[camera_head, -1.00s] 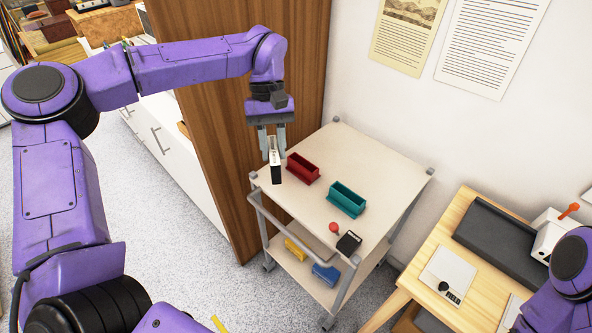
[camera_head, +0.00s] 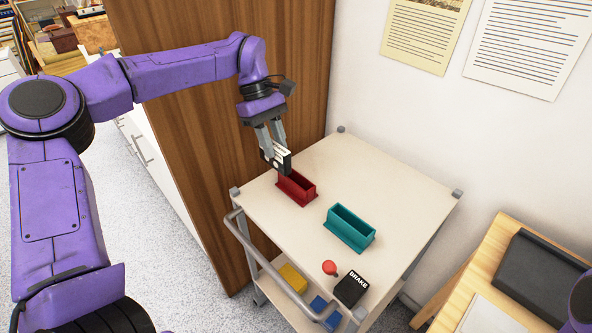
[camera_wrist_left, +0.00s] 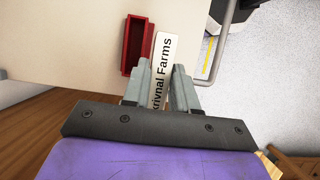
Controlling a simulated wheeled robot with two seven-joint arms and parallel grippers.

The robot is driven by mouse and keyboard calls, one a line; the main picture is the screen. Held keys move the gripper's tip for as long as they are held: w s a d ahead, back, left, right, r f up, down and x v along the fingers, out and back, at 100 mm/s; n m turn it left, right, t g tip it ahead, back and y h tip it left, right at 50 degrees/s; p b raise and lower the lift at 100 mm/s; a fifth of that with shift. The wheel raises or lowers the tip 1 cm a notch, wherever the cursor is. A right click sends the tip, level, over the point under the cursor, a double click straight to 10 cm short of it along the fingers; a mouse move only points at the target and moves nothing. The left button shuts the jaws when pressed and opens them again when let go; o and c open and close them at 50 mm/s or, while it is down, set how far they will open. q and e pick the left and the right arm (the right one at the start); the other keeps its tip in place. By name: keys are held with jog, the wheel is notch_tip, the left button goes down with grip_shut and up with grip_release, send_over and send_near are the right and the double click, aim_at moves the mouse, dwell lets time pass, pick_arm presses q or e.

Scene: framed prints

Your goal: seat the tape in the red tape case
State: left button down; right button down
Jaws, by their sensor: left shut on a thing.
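My left gripper (camera_head: 272,146) is shut on the tape (camera_head: 282,162), a dark cassette with a white label edge. In the left wrist view the tape (camera_wrist_left: 164,68) stands between the fingers, with "Farms" readable on its label. The red tape case (camera_head: 297,189) is an open-topped narrow box on the cart top. The tape is at the case's far left end in the head view and overlaps it there. In the wrist view the red case (camera_wrist_left: 137,46) lies just left of the tape, roughly parallel to it. Whether they touch I cannot tell. My right gripper is out of view.
A teal case (camera_head: 350,230) stands open and empty-looking on the cart top (camera_head: 380,180). A red ball-topped knob (camera_head: 330,268) and a black BRAKE block (camera_head: 351,288) are at the near edge, by the cart handle (camera_head: 262,262). A brown wooden panel (camera_head: 220,120) stands behind my left arm.

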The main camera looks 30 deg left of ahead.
pick_arm(q)
send_over(293, 170)
jog(key=s+d, duration=0.2)
notch_tip(293, 170, down, 5)
jog(key=f, duration=0.4)
jog(key=shift+s+d, duration=0.15)
jog(key=shift+s, duration=0.15)
jog(key=c, duration=1.1)
grip_release()
jog(key=shift+f, duration=0.1)
jog(key=shift+o, duration=1.1)
jog(key=shift+a+f, duration=0.15)
jog(key=shift+a, duration=0.25)
jog(key=shift+d, duration=0.1)
